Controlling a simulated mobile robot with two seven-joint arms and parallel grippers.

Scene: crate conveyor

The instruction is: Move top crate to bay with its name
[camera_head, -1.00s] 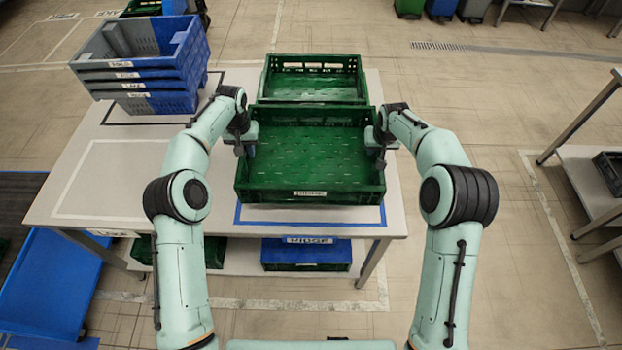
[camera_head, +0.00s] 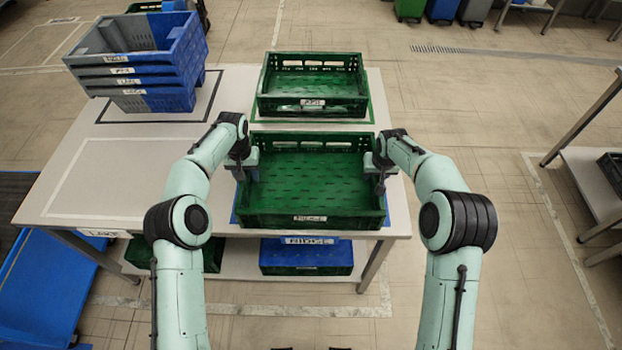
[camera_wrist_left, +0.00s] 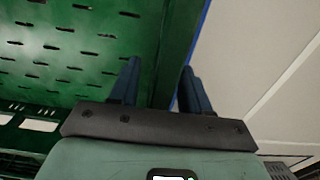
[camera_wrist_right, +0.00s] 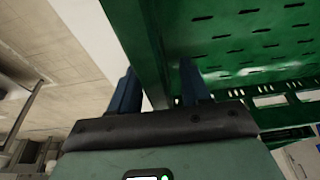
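The front green crate (camera_head: 312,221) sits level at the blue-outlined bay, on or just above the table; I cannot tell which. Its front label is too blurred to read surely. The bay's edge sign (camera_head: 310,241) reads RIDGE. My left gripper (camera_head: 247,172) straddles the crate's left wall; in the left wrist view its fingers (camera_wrist_left: 160,88) clasp the rim. My right gripper (camera_head: 378,172) does the same on the right wall, and its fingers (camera_wrist_right: 157,85) show in the right wrist view. Another green crate (camera_head: 312,113) stands behind, inside a green outline.
A stack of blue-grey crates (camera_head: 150,88) stands in a black outline at the back left. A white-outlined bay (camera_head: 110,170) on the table (camera_head: 50,205) is empty; its edge sign (camera_head: 98,233) appears to read LAKE. A blue crate (camera_head: 306,260) sits on the lower shelf.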

